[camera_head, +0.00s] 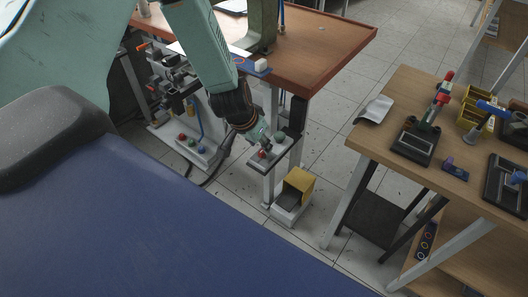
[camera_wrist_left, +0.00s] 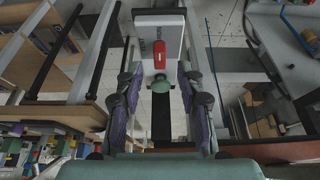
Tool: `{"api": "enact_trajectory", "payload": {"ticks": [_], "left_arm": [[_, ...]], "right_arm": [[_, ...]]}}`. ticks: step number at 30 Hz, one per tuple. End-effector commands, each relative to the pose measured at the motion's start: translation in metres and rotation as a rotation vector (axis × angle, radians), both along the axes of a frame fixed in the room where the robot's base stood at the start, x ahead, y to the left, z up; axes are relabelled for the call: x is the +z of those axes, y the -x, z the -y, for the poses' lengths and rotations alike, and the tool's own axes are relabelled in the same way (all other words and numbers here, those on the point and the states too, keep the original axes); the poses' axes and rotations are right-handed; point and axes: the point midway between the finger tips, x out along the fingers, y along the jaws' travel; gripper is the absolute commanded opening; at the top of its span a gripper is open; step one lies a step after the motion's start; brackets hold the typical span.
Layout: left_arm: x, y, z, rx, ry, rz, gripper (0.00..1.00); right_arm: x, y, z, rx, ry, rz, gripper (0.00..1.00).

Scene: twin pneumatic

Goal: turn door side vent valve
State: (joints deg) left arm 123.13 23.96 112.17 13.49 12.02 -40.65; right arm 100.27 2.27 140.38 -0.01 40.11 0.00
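A small light panel (camera_head: 268,160) is fixed at the near right leg of the red-brown table. It carries a red valve handle (camera_head: 262,154) and a green knob (camera_head: 279,136). In the left wrist view the red handle (camera_wrist_left: 160,54) lies lengthwise on the pale panel (camera_wrist_left: 143,30), and the green knob (camera_wrist_left: 160,84) is nearer me. My left gripper (camera_head: 258,143) is at this panel; in the wrist view its fingers (camera_wrist_left: 160,105) are spread on both sides, with the green knob between their tips and apart from them. Contact is not visible. My right gripper is out of view.
A yellow-covered foot pedal (camera_head: 298,186) stands on the floor below. A wooden bench (camera_head: 390,150) with devices is at right. Tiled floor between is clear.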

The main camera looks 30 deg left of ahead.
Motion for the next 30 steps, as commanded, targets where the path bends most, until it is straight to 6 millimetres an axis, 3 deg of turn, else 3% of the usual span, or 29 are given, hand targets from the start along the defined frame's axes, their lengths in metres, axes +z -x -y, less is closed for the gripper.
{"api": "enact_trajectory", "payload": {"ticks": [3,9,21,30], "left_arm": [[-0.016,-0.006,0.002,-0.003,-0.002,0.0,0.38],[-0.028,-0.013,0.004,-0.006,-0.002,0.0,0.38],[-0.031,-0.016,0.005,-0.005,-0.002,0.0,0.38],[-0.031,-0.016,0.005,-0.004,-0.001,0.0,0.14]], "right_arm": [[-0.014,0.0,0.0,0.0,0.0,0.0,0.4],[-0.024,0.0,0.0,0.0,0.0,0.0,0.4],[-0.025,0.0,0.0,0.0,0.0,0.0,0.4],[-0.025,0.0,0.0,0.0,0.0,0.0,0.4]]}}
